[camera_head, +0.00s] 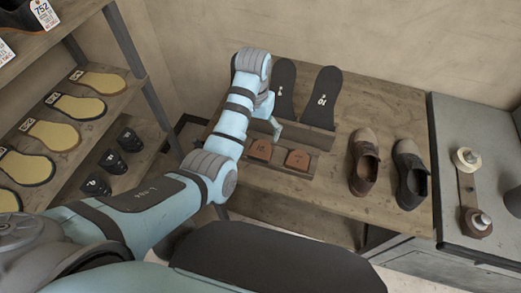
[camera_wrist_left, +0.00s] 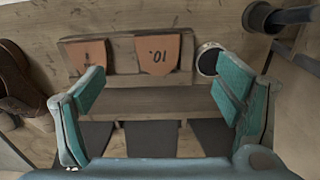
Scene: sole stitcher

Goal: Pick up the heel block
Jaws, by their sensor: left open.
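Two brown heel blocks sit side by side in a low wooden rack (camera_head: 283,170) at the front of the wooden table. One heel block (camera_head: 261,149) is on the left in the head view; the other heel block (camera_head: 298,159) is to its right. In the left wrist view the block marked "10." (camera_wrist_left: 157,54) is in the middle, and the other block (camera_wrist_left: 90,57) is left of it. My left gripper (camera_head: 272,128) is open and empty above the table, behind the blocks in the head view. Its spread fingers (camera_wrist_left: 160,85) show the rack between and beyond them. My right gripper is not in view.
Dark soles (camera_head: 321,98) lean at a wooden holder behind the rack. A round white-rimmed item (camera_wrist_left: 208,60) is beside the "10." block. A shelf with yellow soles (camera_head: 52,136) stands at left.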

